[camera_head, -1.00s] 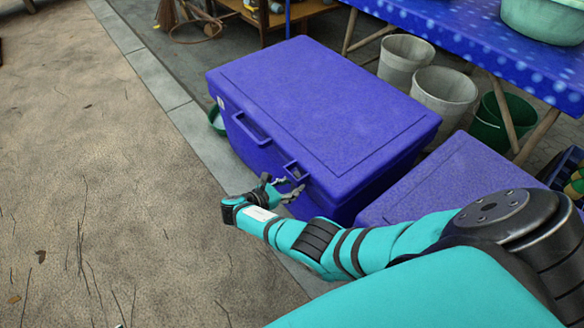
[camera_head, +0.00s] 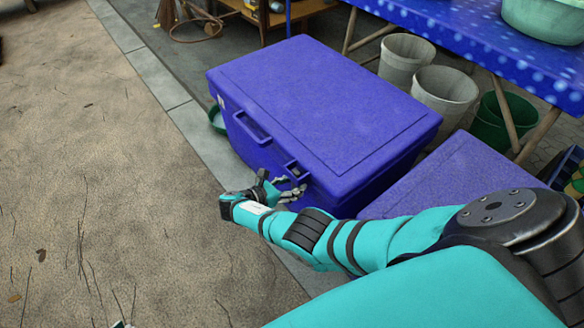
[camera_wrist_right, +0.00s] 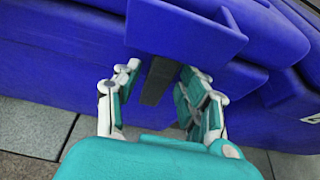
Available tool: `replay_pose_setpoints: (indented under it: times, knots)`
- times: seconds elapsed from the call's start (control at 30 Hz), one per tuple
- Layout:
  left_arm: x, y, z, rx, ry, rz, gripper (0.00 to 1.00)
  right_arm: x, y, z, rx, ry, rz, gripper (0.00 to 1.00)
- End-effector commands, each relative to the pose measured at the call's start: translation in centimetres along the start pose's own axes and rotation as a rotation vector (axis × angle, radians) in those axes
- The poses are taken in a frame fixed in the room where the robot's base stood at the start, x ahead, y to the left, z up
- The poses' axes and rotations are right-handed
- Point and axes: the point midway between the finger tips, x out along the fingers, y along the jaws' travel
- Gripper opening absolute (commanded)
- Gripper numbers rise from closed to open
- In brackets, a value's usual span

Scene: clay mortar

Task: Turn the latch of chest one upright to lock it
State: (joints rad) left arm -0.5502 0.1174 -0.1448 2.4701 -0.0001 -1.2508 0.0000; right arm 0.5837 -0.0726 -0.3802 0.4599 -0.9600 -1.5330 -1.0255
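A large blue-purple chest (camera_head: 320,100) with its lid shut stands in the middle of the head view. A small latch fitting (camera_head: 296,171) is on its front, right of a recessed handle (camera_head: 252,128). In the right wrist view a dark strip (camera_wrist_right: 158,82), apparently the latch, hangs below a protruding blue block (camera_wrist_right: 185,25). My right gripper (camera_head: 287,189) is at the chest front, just below the fitting. In the wrist view its fingers (camera_wrist_right: 160,72) are apart, one on each side of the strip; contact cannot be told. My left gripper is out of view.
A second blue-purple chest (camera_head: 462,172) stands at the right, partly behind my right arm. Grey buckets (camera_head: 443,95) and a green bucket (camera_head: 497,120) stand behind the chests, near a blue-covered table (camera_head: 480,45).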

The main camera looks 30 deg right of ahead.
Motion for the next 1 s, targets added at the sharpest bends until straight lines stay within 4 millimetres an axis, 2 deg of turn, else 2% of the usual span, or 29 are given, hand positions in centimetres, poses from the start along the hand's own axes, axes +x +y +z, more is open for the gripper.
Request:
replay_pose_setpoints:
  times: [0.37,0.47,0.8,1.0]
  knots:
    - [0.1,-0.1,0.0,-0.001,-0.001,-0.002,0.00,-0.6,0.1,0.1,0.003,-0.001,0.002,0.48]
    - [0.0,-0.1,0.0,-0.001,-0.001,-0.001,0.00,-1.9,0.2,0.0,0.003,0.001,0.005,0.48]
    - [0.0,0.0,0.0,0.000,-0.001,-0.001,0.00,-9.0,0.1,0.0,0.001,0.001,0.004,0.48]
    - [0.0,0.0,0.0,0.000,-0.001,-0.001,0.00,-11.5,0.1,0.0,0.001,0.000,0.002,0.48]
